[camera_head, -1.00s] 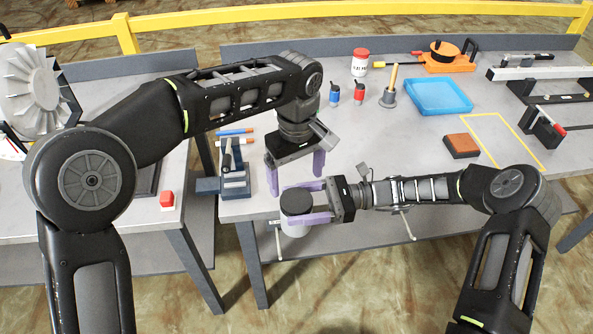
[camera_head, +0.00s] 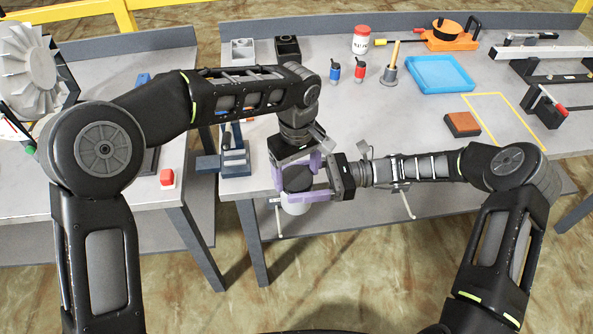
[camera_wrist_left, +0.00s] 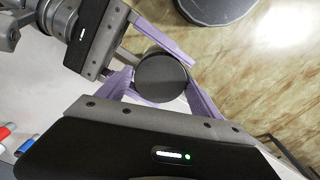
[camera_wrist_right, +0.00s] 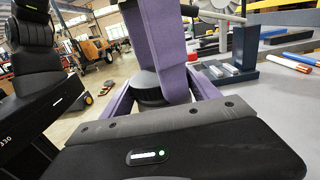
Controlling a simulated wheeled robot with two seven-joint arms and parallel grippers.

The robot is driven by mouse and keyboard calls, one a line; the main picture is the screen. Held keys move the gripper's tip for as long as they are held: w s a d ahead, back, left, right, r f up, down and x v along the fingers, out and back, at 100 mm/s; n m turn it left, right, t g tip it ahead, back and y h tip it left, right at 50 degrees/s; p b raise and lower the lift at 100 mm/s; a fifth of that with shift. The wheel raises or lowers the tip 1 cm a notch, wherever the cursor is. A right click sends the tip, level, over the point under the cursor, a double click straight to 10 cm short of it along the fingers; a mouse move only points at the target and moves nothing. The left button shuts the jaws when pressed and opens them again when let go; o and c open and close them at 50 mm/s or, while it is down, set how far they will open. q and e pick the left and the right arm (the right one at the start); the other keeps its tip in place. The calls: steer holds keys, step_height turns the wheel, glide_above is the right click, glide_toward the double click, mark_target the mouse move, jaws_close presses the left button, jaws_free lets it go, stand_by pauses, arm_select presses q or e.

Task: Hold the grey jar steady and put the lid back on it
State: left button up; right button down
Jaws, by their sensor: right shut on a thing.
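The grey jar (camera_head: 294,208) hangs upright in my right gripper (camera_head: 316,188) at the table's front edge. A dark round lid (camera_head: 297,179) sits on its top; the lid also shows from above in the left wrist view (camera_wrist_left: 162,78) and from the side in the right wrist view (camera_wrist_right: 147,80). My right gripper's fingers are shut on the jar just below the lid. My left gripper (camera_head: 296,170) points down from above, its fingers open on either side of the lid. Whether they touch the lid is not clear. The seam between lid and jar is partly hidden by the fingers.
A brown block (camera_head: 462,124) lies right of my grippers. Free floor lies in front of the table edge.

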arm_select(q)
steer(key=c, duration=1.2)
steer(key=m, duration=0.5)
steer(key=shift+m, duration=0.4)
steer(key=m, duration=0.4)
steer(key=shift+d, duration=0.1)
steer(key=o, duration=1.6)
steer(key=shift+r, duration=0.15)
